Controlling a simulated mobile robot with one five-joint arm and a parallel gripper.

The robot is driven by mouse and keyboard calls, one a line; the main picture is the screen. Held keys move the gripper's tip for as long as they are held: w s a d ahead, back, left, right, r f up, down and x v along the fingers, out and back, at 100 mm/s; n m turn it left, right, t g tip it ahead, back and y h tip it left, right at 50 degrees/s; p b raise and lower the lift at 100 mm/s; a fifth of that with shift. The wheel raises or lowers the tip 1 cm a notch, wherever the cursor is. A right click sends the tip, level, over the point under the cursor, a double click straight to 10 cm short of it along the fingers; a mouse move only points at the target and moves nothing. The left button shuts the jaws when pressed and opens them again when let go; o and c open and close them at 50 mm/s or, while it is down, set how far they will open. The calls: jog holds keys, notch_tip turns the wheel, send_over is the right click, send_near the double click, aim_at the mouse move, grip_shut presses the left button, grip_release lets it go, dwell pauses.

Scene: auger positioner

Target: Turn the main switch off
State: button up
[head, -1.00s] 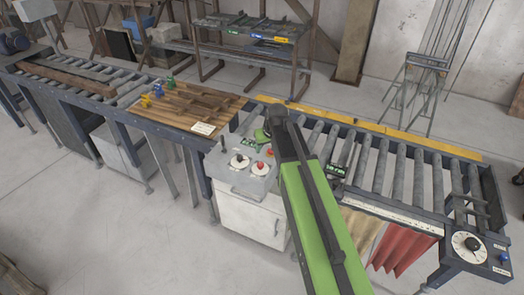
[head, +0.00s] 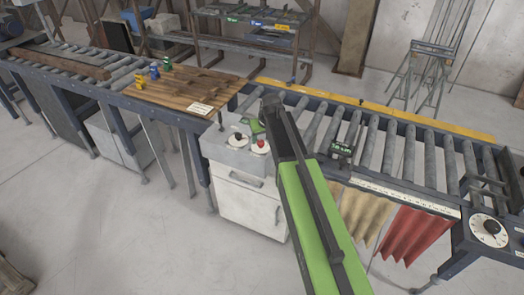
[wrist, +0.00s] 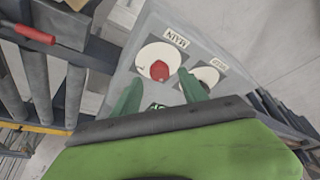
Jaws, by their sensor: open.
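The main switch (wrist: 160,70) is a red knob on a white round plate, with a "MAIN" label (wrist: 177,38) beside it in the wrist view. In the head view the red knob (head: 261,145) sits on top of the control box (head: 224,152). A second dial (wrist: 207,76) with a dark knob lies next to it; its label is hard to read. My gripper (wrist: 160,76) has its two green fingers apart, one towards each side of the red knob in the wrist view. Contact cannot be told. In the head view my gripper (head: 256,126) is just behind the knob.
A roller conveyor (head: 400,160) with a yellow edge strip runs to the right. A wooden board (head: 185,95) with small coloured pieces stands left of the box. A round dial (head: 488,230) sits at the far right. The floor in front is clear.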

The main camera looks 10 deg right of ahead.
aim_at(261, 142)
jog(key=b+x, duration=0.1)
jog(key=x, duration=0.2)
grip_shut()
jog(key=shift+d, duration=0.1)
